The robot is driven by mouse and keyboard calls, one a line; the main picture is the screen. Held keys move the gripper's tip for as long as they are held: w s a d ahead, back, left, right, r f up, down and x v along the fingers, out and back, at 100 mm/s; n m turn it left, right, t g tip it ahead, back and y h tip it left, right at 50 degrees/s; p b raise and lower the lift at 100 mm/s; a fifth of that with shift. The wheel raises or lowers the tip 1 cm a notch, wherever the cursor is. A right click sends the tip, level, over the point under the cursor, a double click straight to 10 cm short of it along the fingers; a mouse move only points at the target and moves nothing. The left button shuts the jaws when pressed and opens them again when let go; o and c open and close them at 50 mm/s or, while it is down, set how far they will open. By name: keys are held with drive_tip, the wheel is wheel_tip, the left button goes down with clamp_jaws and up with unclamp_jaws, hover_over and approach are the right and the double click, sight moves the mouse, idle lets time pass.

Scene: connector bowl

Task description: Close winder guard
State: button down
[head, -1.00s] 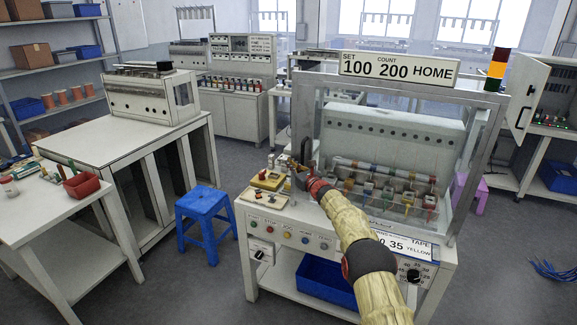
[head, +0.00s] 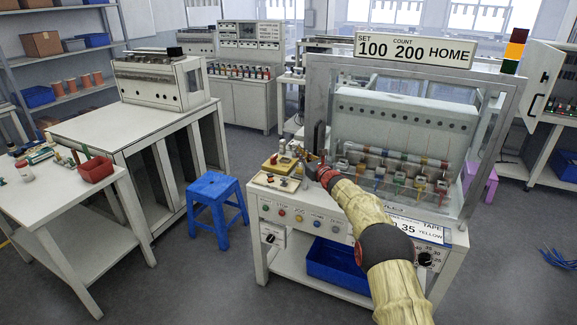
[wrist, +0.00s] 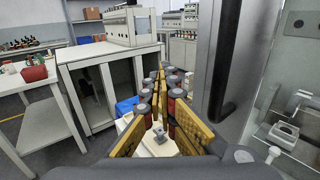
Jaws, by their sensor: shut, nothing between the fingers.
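The winder (head: 400,120) stands right of centre in the head view, with coloured wire spools inside. Its guard is a clear panel in a grey frame (head: 490,140); I cannot tell how far it stands open. A dark upright handle (head: 319,137) is at the frame's left side. In the wrist view the handle (wrist: 226,65) is on a grey post, just right of my gripper fingers. My gripper (head: 311,161) is beside the handle's lower end, above the front left of the bench. In the wrist view its fingers (wrist: 163,78) come together with nothing held; contact with the handle cannot be told.
A small tray with yellow parts (head: 277,170) sits on the bench's left corner, below my gripper. Buttons (head: 300,217) line the bench front. A blue stool (head: 217,205) stands to the left, and a side table with a red bin (head: 96,169) beyond it. Floor between is clear.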

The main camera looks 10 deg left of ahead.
drive_tip(key=s+a+f+n+g+y+p, duration=0.1)
drive_tip(key=s+a+f+n+g, duration=0.3)
drive_tip(key=s, duration=0.6)
drive_tip(key=s+a+f+n+g+y, duration=0.1)
drive_tip(key=s+a+f+n+g, duration=0.25)
drive_tip(key=s+f+n, duration=0.45)
drive_tip(key=s+d+r+n+g+h, duration=0.15)
drive_tip(key=s+n+g, duration=0.3)
drive_tip(key=s, duration=1.05)
drive_tip(key=s+d+r+n+h, duration=0.35)
drive_tip(key=s+d, duration=0.55)
drive_tip(key=s, duration=0.3)
drive_tip(key=s+d+r+n+h, duration=0.3)
drive_tip(key=s+d+n, duration=0.2)
drive_tip(key=s+d, duration=0.55)
drive_tip(key=s+d+r+n+h, duration=0.35)
drive_tip(key=s+d, duration=0.45)
drive_tip(key=s, duration=0.6)
drive_tip(key=s+d+r+t, duration=0.2)
drive_tip(key=s+d+r, duration=0.2)
drive_tip(key=s+r, duration=0.1)
drive_tip(key=shift+s+r+n+t, duration=0.15)
drive_tip(key=shift+r+n+t, duration=0.2)
drive_tip(key=shift+r, duration=0.25)
